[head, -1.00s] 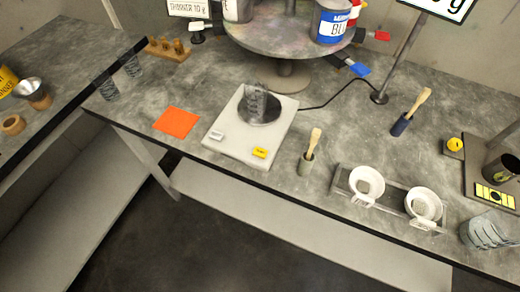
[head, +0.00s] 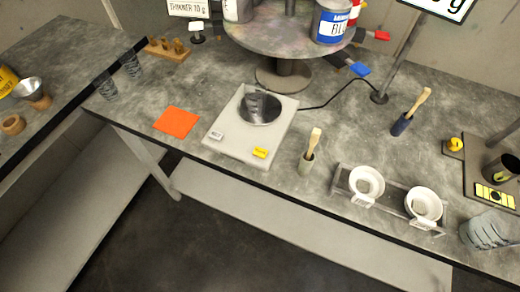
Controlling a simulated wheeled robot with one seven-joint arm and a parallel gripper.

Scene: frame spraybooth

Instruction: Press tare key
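A flat white scale (head: 236,150) with a round, shiny pan (head: 260,108) stands near the front edge of the grey bench. A faint, clear cup-like shape shows on the pan, and I cannot tell whether it is a cup or a reflection. Two keys sit on the scale's front: a pale key (head: 216,135) at the left corner and a yellow key (head: 260,153) at the right. Their lettering is too small to read, so I cannot tell which is tare. My gripper is not in view.
An orange square (head: 176,121) lies left of the scale. A brush in a small pot (head: 307,163) stands to its right, before a rack with white strainers (head: 366,182). A round turntable (head: 290,27) with cans stands behind. A black cable (head: 325,99) runs from behind the scale.

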